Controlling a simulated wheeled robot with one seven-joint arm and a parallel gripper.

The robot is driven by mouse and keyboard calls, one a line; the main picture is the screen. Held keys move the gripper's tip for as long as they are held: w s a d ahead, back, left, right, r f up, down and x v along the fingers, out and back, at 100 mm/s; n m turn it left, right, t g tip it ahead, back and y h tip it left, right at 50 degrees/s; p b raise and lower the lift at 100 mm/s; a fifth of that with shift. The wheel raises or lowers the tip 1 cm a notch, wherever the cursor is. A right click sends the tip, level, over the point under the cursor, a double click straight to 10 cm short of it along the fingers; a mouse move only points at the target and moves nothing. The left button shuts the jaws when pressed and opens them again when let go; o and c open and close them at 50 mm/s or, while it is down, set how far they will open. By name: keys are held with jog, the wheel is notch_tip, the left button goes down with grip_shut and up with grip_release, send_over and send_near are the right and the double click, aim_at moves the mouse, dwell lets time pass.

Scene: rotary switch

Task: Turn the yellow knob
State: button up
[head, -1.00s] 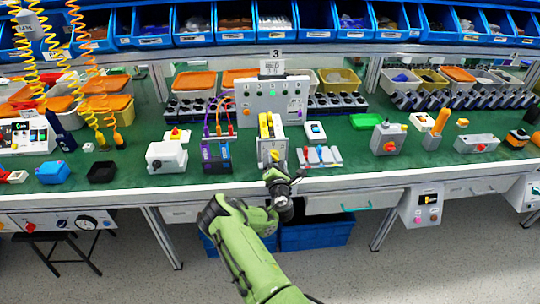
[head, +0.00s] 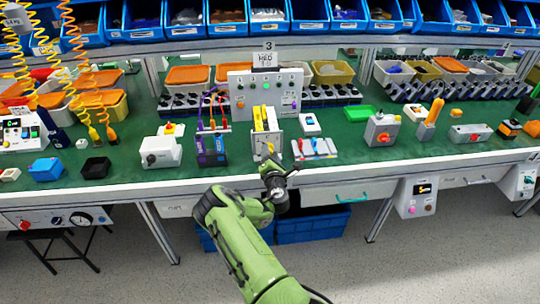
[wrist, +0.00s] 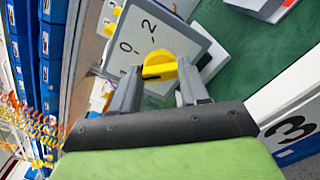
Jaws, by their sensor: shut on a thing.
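The yellow knob (wrist: 158,65) shows in the wrist view on a pale grey plate (wrist: 185,30) marked with 0 and 2. My gripper (wrist: 160,73) has a finger on either side of the knob and is shut on its raised yellow bar. The fingers hide part of the plate and its lower marks. In the head view my gripper (head: 270,167) is at the front of a grey unit with yellow parts (head: 266,143), near the bench's front edge. The knob itself is hard to make out there.
A purple and blue unit with cables (head: 210,145) stands close on the left. A small block with coloured levers (head: 315,148) is close on the right. A grey panel (head: 267,95) stands behind. Green bench top (head: 225,175) is bare in front.

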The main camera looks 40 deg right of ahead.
jog(key=m+b, duration=0.2)
jog(key=m, duration=0.2)
jog(key=shift+f, duration=0.2)
jog(key=m+b, duration=0.2)
jog(key=m, duration=0.2)
jog(key=shift+m, duration=0.3)
jog(key=m+b, duration=0.2)
jog(key=m, duration=0.2)
jog(key=shift+s+f, duration=0.1)
jog(key=shift+f, duration=0.05)
jog(key=shift+f+m+b, duration=0.1)
jog(key=shift+m+b, duration=0.7)
jog(key=shift+m, duration=1.4)
jog(key=o, duration=1.1)
jog(key=shift+c, duration=0.2)
jog(key=b+v, duration=0.5)
jog(key=v, duration=1)
jog(key=shift+s+a, duration=0.2)
jog(key=shift+a, duration=0.15)
